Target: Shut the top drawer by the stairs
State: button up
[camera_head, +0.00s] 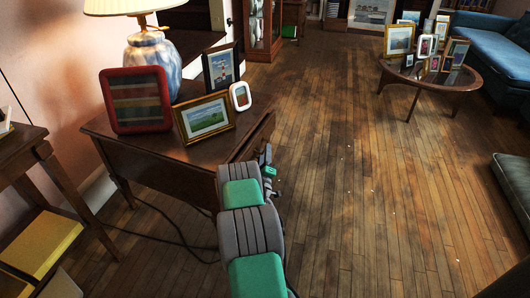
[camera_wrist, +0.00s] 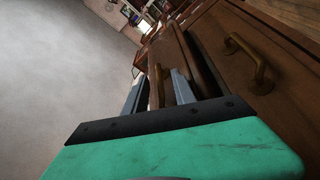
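The wooden drawer table (camera_head: 185,152) stands at the left in the head view, its drawer side facing right. The top drawer (camera_head: 258,138) shows at its right edge and appears to stand out a little from the table. In the wrist view its front (camera_wrist: 168,62) lies beyond my fingers, and a second drawer front with a brass handle (camera_wrist: 247,65) is at the right. My gripper (camera_head: 268,163) is beside the top drawer's front. In the wrist view my gripper's fingers (camera_wrist: 157,90) are apart. A narrow brownish piece shows between them; I cannot tell whether they touch it.
A lamp (camera_head: 152,52), a red frame (camera_head: 137,100) and several other picture frames stand on the table top. A cable (camera_head: 172,226) runs over the floor below. Open wooden floor (camera_head: 370,180) lies to the right, with an oval coffee table (camera_head: 452,82) farther back.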

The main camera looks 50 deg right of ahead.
jog(key=shift+w+d, duration=0.15)
jog(key=shift+d, duration=0.05)
grip_shut()
jog(key=shift+w, duration=0.1)
dwell(1.3)
